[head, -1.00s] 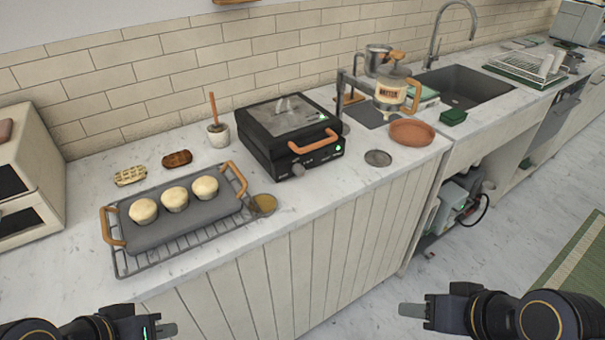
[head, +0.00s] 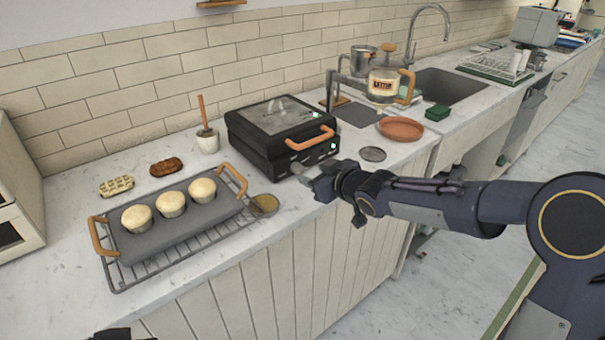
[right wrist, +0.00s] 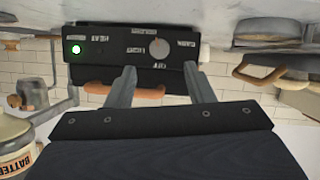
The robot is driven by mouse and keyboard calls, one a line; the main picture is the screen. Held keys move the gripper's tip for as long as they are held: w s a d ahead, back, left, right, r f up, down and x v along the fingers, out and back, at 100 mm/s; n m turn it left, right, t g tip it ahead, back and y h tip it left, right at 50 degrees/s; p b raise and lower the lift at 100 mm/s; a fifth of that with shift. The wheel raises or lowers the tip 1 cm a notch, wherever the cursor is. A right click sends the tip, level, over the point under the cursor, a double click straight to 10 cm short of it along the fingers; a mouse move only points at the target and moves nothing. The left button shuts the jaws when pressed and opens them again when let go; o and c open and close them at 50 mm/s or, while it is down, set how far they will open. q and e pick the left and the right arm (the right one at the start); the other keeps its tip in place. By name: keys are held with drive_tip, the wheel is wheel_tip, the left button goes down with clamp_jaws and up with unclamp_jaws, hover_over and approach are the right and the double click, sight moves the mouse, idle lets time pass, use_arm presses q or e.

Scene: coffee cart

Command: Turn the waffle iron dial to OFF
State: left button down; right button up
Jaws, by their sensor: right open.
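The waffle iron (head: 280,130) is black, with its lid closed and a copper-coloured handle (head: 311,140). In the right wrist view, which is upside down, its grey round dial (right wrist: 159,47) is on the front panel with HEAT, LIGHT, DARK and OFF lettering around it. I cannot tell where the dial points. A green lamp (right wrist: 76,49) on the panel is lit. My right gripper (right wrist: 160,78) is open and empty, its two fingers spread in front of the dial, apart from it. In the head view, my right gripper (head: 302,172) hides the dial. My left gripper (head: 125,335) barely shows at the bottom edge.
A muffin tray (head: 165,233) on a wire rack stands left of the iron, with a small amber-filled cup (head: 264,204) between. A grey disc (head: 373,154), a terracotta dish (head: 400,129) and a BATTER dispenser (head: 384,85) are to the right.

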sight(299, 170)
drive_tip(key=x, duration=0.6)
drive_tip(key=shift+w+a+f, duration=0.1)
drive_tip(key=shift+w+f, duration=0.05)
drive_tip(key=shift+w, duration=0.15)
drive_tip(key=c, duration=1)
drive_tip(key=shift+f+b, duration=0.15)
drive_tip(key=shift+b, duration=0.25)
drive_tip(key=n+t+h+b, duration=0.1)
drive_tip(key=n+b, duration=0.1)
drive_tip(key=b, duration=0.7)
drive_tip(key=n+t+h+b, duration=0.1)
drive_tip(key=n+b, duration=0.1)
drive_tip(key=b, duration=0.7)
drive_tip(key=shift+s+a+f+n+t, duration=0.15)
drive_tip(key=shift+f+n+t, duration=0.05)
drive_tip(key=shift+n+t, duration=0.1)
drive_tip(key=shift+r+b, duration=0.2)
drive_tip(key=shift+b, duration=0.25)
